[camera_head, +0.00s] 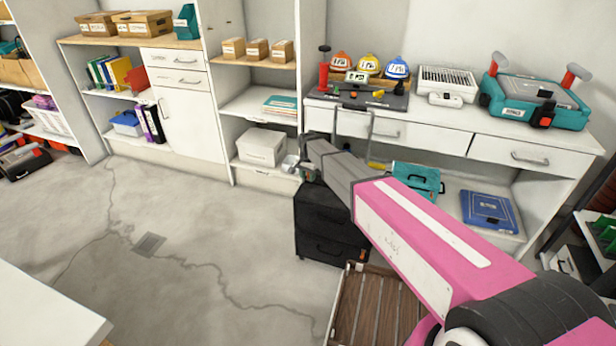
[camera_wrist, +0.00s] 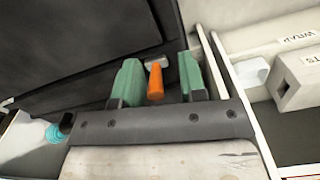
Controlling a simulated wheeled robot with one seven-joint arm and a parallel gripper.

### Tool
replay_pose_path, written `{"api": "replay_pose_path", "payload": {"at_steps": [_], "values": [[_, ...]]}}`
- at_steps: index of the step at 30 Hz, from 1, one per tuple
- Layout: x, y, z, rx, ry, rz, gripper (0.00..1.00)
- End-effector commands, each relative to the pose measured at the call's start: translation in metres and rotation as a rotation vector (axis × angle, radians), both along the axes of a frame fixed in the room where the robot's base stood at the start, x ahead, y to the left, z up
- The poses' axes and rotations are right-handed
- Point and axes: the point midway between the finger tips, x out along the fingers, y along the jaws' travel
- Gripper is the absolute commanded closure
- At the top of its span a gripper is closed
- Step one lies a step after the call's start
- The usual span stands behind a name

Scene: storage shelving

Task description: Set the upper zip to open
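A black two-part case (camera_head: 322,216) stands on the floor in front of the shelving, partly behind my arm. Its dark face also fills the upper left of the wrist view (camera_wrist: 80,45). My gripper (camera_wrist: 160,82) has two green fingers, spread apart. An orange zip pull (camera_wrist: 155,84) with a grey metal end lies between them, with gaps visible on both sides. Another small orange pull (camera_head: 362,256) shows low on the case's right side in the head view. My fingers are mostly hidden in the head view, and the zip's track is not clearly visible.
A wooden slatted crate (camera_head: 375,310) stands on the floor in front of the case. The workbench (camera_head: 420,135) and shelf unit (camera_head: 262,195) are close behind. A white box (camera_head: 262,147) sits on the low shelf. Open floor lies to the left.

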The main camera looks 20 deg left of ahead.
Motion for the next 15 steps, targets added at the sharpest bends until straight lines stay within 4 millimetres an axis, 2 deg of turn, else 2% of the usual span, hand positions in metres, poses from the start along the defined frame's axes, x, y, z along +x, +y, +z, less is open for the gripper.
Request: {"api": "replay_pose_path", "payload": {"at_steps": [5, 15], "values": [[-0.001, -0.001, 0.011, -0.001, 0.000, 0.000, 0.62], [-0.001, 0.000, 0.072, 0.001, -0.001, 0.000, 0.62]]}}
